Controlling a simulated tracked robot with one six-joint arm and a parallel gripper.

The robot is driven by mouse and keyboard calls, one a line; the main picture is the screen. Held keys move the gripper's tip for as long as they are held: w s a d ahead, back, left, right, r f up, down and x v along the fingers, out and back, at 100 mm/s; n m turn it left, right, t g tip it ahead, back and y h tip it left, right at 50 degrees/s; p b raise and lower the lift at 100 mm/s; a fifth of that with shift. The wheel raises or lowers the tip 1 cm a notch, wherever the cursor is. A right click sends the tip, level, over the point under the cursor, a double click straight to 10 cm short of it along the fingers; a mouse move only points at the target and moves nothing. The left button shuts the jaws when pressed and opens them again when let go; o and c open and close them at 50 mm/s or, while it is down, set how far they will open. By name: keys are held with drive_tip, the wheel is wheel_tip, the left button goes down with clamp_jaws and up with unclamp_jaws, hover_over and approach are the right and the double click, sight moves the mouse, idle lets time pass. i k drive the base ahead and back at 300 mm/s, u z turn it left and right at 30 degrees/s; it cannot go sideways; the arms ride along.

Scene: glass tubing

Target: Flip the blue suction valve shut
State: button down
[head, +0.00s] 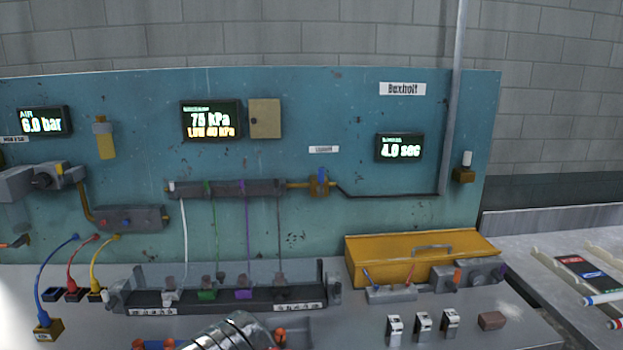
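The blue suction valve (321,182) is on the teal panel, right of the grey manifold bar, under a small white label (324,149) too small to read surely. It has a brass body in the brass pipe, with a short blue lever that looks upright, across the line of the pipe. Nothing touches it. A dark line leaves its right side. My gripper's fingers are not in view. A ribbed silver part (232,333) at the bottom edge may be my arm; I cannot tell.
The grey manifold (230,188) has several coloured tubes dropping to a black rack (225,298) on the bench. A yellow toolbox (372,258) stands below the valve, with small grey fittings (390,294) in front. A grey pipe (452,110) rises at right. Space directly before the valve looks clear.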

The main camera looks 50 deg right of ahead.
sight(321, 191)
drive_tip(key=i, duration=0.9)
drive_tip(key=u, duration=0.05)
